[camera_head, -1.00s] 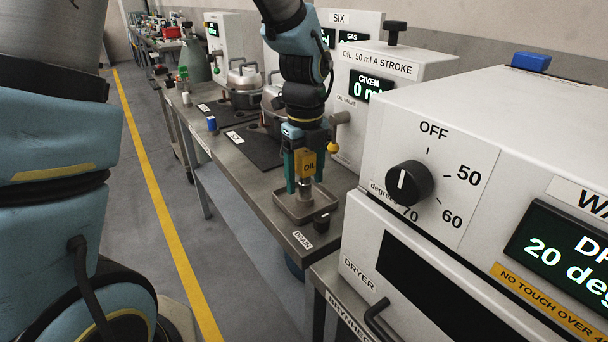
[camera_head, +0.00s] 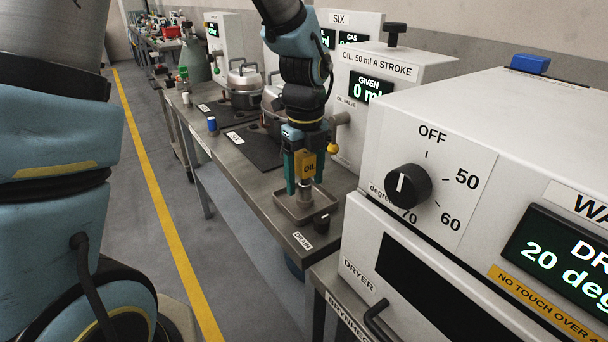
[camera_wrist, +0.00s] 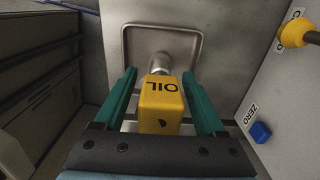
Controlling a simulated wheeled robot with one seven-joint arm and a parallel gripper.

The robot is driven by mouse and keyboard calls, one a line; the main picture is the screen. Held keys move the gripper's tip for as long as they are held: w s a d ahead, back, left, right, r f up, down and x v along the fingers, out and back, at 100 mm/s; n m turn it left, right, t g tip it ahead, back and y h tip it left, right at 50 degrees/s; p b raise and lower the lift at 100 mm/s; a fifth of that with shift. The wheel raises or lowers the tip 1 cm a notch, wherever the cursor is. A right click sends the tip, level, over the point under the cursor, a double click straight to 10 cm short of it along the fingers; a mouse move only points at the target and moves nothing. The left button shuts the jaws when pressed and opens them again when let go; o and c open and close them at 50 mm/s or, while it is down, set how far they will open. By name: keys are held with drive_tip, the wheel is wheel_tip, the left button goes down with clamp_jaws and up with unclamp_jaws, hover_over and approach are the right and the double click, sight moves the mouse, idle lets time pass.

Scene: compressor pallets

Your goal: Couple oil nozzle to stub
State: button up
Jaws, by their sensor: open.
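The oil nozzle is a yellow block marked OIL (camera_head: 308,166), and in the wrist view (camera_wrist: 161,103) it sits between my fingers with gaps on both sides. My gripper (camera_head: 304,188) has teal fingers and is open around the block, pointing down; it also shows in the wrist view (camera_wrist: 162,92). A grey metal cylinder (camera_head: 305,189) stands directly below the block, over the drain tray; it shows beyond the block in the wrist view (camera_wrist: 160,66). I cannot tell whether this is the stub or whether the two are locked together.
The metal drain tray (camera_head: 327,199) lies on the bench under my gripper. The white oil unit (camera_head: 425,68) reads GIVEN 0 ml and stands behind. The white dryer (camera_head: 470,160) stands close on the right. A pot (camera_head: 243,88) stands farther back. The floor aisle left is clear.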

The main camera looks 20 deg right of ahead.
sight(305, 153)
idle(0.5)
clamp_jaws()
idle(0.4)
drive_tip(key=shift+r+p, duration=0.2)
drive_tip(key=shift+p, duration=0.2)
drive_tip(key=shift+r+p, duration=2.65)
drive_tip(key=shift+r, duration=0.2)
